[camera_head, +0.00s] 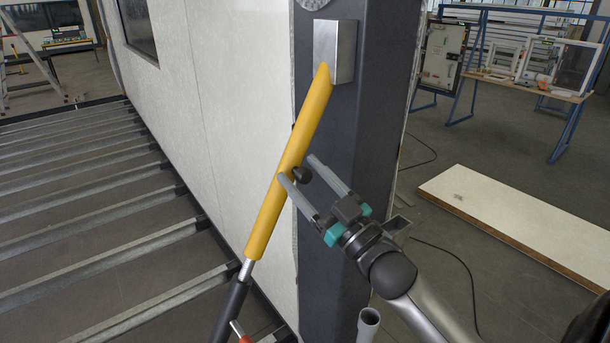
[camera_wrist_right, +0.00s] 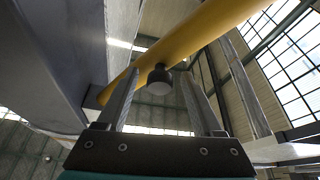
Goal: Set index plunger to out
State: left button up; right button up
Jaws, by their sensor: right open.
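The index plunger (camera_head: 302,174) is a small black knob on the side of a slanted yellow tube (camera_head: 288,165). In the right wrist view the knob (camera_wrist_right: 159,82) hangs below the yellow tube (camera_wrist_right: 190,38). My right gripper (camera_head: 298,169) is open, with its two grey fingers on either side of the knob and their tips close to the tube. In the wrist view gaps seem to show between the knob and both fingers; I cannot tell whether either touches. The plunger's shaft is mostly hidden. My left gripper is not in view.
The tube's top meets a metal bracket (camera_head: 335,50) on a dark post (camera_head: 360,120). Its lower end has a silver rod and black sleeve (camera_head: 230,308). A white wall panel (camera_head: 225,110) stands behind. Slatted floor beams lie left; a white board (camera_head: 520,215) lies right.

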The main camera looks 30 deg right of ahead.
grip_shut()
dwell(0.3)
dwell(1.0)
